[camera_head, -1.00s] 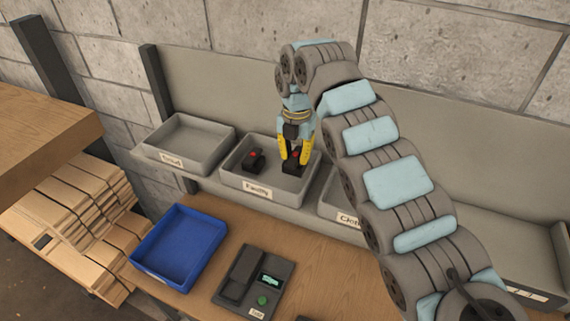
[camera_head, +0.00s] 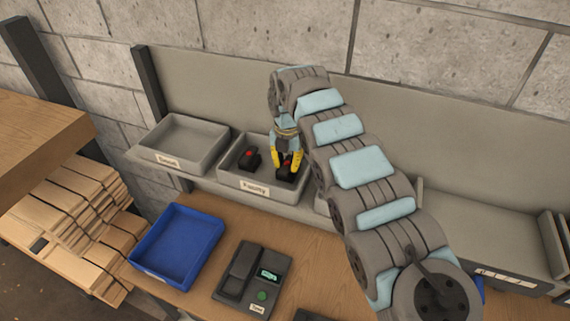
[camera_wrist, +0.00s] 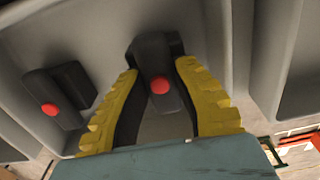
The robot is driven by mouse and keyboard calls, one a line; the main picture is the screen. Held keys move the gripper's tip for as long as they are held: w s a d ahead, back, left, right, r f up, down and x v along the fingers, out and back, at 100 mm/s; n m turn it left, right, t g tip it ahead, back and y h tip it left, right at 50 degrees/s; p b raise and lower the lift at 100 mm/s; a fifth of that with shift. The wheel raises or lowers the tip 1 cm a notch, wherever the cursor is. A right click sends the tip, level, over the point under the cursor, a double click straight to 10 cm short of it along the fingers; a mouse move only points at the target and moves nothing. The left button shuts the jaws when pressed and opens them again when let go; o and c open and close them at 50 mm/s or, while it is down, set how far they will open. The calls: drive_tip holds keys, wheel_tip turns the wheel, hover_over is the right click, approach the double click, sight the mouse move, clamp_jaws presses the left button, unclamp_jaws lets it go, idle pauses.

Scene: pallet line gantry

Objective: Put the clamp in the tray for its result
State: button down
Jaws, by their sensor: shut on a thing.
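A black clamp with a red button (camera_wrist: 158,72) is between the yellow fingers of my gripper (camera_wrist: 160,100) in the wrist view. My gripper (camera_head: 288,163) is shut on this clamp, inside the right part of the grey tray labelled Faulty (camera_head: 232,180). Whether the clamp touches the tray floor is hard to tell. A second black clamp with a red button (camera_head: 248,157) lies in the left part of the same tray; it also shows in the wrist view (camera_wrist: 60,95). The grey tray labelled Good (camera_head: 172,163) stands to the left and looks empty.
A tester with a small green screen (camera_head: 268,274) and an empty blue bin (camera_head: 176,246) are on the wooden bench in front. Another grey tray, right of the Faulty tray, is mostly hidden behind my arm.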

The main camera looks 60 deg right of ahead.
sight(286, 163)
drive_tip(key=shift+f, duration=0.1)
drive_tip(key=c, duration=1)
unclamp_jaws()
drive_tip(key=shift+o, duration=0.2)
wheel_tip(286, 163, up, 12)
drive_tip(key=b, duration=0.2)
drive_tip(key=shift+w, duration=0.1)
